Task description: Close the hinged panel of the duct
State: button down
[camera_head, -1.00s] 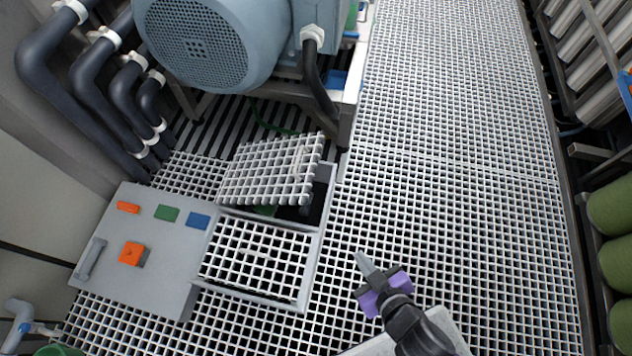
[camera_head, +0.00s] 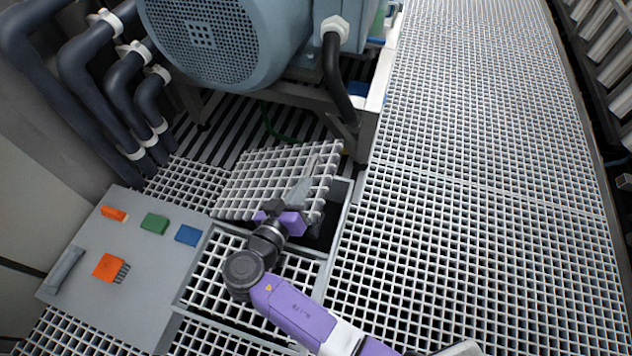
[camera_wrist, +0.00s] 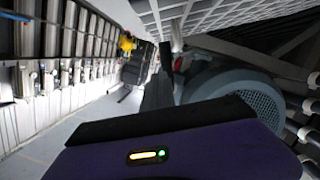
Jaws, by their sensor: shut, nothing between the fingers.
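The hinged panel (camera_head: 262,180) is a pale grating that stands tilted up over the floor duct (camera_head: 345,190), with a dark gap under its right end. My gripper (camera_head: 302,188) is shut and empty. In the head view its narrow fingers overlap the right part of the panel; I cannot tell whether they touch it. In the wrist view the closed fingers (camera_wrist: 158,88) point forward, and a white grating (camera_wrist: 215,15) runs along the top. My gripper and arm hide part of the panel's lower edge and the duct.
A grey board (camera_head: 120,260) with orange, green and blue blocks lies left of the duct. A large blue-grey motor (camera_head: 225,40) and its black hose (camera_head: 338,85) stand behind the panel. Dark pipes (camera_head: 95,90) line the left wall. The grated walkway (camera_head: 480,200) at right is clear.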

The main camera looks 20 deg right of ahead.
jog(key=b, duration=0.3)
send_over(325, 178)
jog(key=w+a, duration=0.1)
jog(key=a, duration=0.1)
jog(key=shift+w+d+f, duration=0.1)
jog(key=shift+d+f, duration=0.05)
jog(key=shift+f, duration=0.4)
jog(key=shift+w+d+f, duration=0.1)
jog(key=shift+f, duration=0.45)
jog(key=shift+s+d+f, duration=0.2)
jog(key=shift+f, duration=0.35)
jog(key=shift+s+d+f, duration=0.15)
jog(key=shift+d+f, duration=0.05)
jog(key=shift+f, duration=0.3)
jog(key=shift+s+d+f+b, duration=0.25)
jog(key=shift+d+f+b, duration=0.1)
jog(key=shift+f, duration=0.3)
